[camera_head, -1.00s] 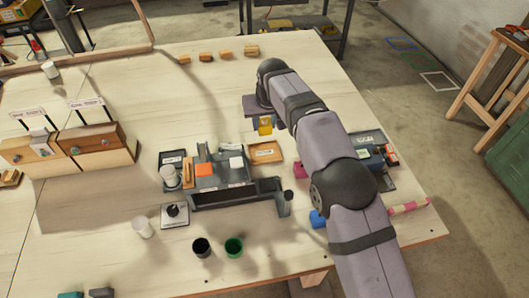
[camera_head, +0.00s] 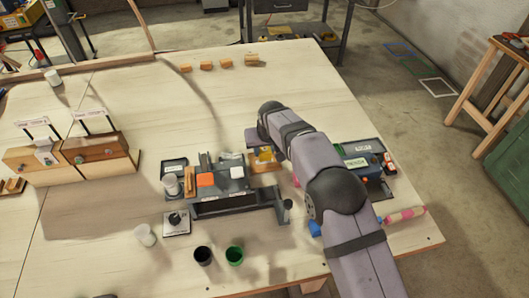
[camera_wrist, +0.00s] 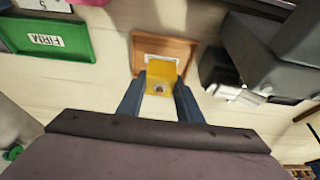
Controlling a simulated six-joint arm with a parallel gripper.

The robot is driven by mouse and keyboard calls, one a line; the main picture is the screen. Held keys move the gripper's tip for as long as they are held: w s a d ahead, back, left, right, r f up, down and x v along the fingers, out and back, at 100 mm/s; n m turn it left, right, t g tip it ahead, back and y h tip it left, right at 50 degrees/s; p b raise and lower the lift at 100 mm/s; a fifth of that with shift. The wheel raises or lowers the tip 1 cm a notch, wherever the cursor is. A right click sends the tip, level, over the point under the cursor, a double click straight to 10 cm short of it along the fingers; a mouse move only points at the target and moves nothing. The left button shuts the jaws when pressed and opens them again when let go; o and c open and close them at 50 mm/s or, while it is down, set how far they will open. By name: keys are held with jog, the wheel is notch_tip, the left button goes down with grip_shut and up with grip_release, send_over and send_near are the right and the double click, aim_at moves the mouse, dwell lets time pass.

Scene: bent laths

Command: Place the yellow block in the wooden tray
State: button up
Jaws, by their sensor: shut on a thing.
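The yellow block (camera_wrist: 157,76) is held between the two blue-grey fingers of my gripper (camera_wrist: 158,84) in the wrist view. The wooden tray (camera_wrist: 188,52), small and orange-brown with a white label, lies behind the block there, and the block covers its near part. In the head view the yellow block (camera_head: 265,154) appears over the wooden tray (camera_head: 268,168), below my gripper (camera_head: 262,146). The gap between block and tray is hard to judge, so I cannot tell whether they touch.
A grey desk organizer (camera_head: 236,184) stands just left of the tray; it is at right in the wrist view (camera_wrist: 262,55). A green tray (camera_wrist: 60,40) lies at left there.

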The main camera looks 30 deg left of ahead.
jog(key=shift+f+p, duration=0.3)
jog(key=shift+f, duration=0.8)
jog(key=shift+f, duration=0.2)
jog(key=o, duration=1)
jog(key=shift+o, duration=0.2)
jog(key=shift+r, duration=0.3)
jog(key=shift+r, duration=0.25)
jog(key=b+v, duration=0.3)
jog(key=v, duration=0.8)
jog(key=shift+s+b, duration=0.15)
jog(key=shift+b, duration=0.2)
jog(key=shift+d+r, duration=0.1)
